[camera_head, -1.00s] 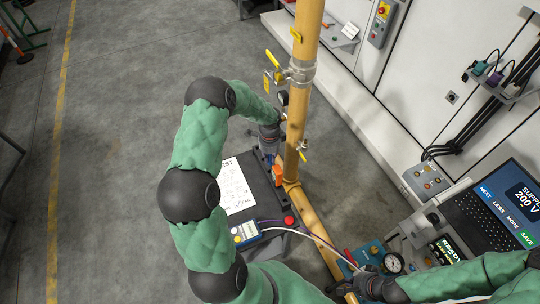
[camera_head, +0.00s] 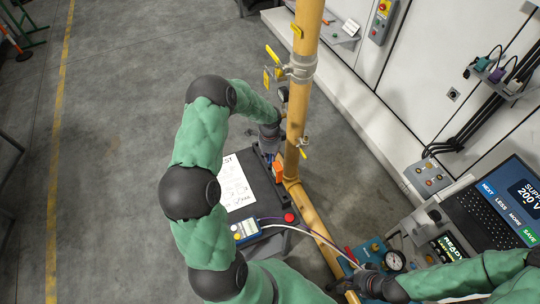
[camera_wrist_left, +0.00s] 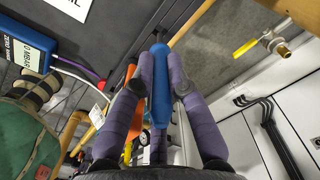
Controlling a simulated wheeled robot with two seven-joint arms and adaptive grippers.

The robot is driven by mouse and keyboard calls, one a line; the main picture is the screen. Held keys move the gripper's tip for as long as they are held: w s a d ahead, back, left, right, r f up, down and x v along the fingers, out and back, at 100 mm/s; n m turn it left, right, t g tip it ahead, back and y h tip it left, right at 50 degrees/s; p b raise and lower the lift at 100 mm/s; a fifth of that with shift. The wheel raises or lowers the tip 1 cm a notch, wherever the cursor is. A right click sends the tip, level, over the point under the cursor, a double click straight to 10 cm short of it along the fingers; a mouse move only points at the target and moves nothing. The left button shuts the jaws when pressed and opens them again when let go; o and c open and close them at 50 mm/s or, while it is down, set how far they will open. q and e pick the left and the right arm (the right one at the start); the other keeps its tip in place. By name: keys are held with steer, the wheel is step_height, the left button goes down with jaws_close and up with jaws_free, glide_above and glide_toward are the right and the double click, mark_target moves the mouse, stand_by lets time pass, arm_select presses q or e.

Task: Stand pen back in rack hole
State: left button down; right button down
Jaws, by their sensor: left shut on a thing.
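The blue pen (camera_wrist_left: 160,85) is held between the two purple-padded fingers of my left gripper (camera_wrist_left: 166,85) in the left wrist view. In the head view my left gripper (camera_head: 270,152) is low over the right edge of the dark tabletop, beside the yellow pipe. The rack and its hole are not clearly visible; the gripper and pen hide that spot, so I cannot tell whether the pen tip is in a hole. My right gripper (camera_head: 366,283) is at the bottom right near the gauge; its fingers are too small to judge.
The upright yellow pipe (camera_head: 303,80) stands close right of my left gripper. An orange object (camera_head: 278,172) is beside the gripper. A pressure gauge (camera_head: 395,260) is at lower right.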

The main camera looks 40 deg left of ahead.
mark_target(270, 162)
arm_select(q)
steer(key=shift+f+b, duration=1.8)
steer(key=shift+f, duration=0.85)
steer(key=c, duration=1.2)
jaws_free()
steer(key=shift+r, duration=0.1)
steer(key=shift+o, duration=0.2)
step_height(270, 162, up, 12)
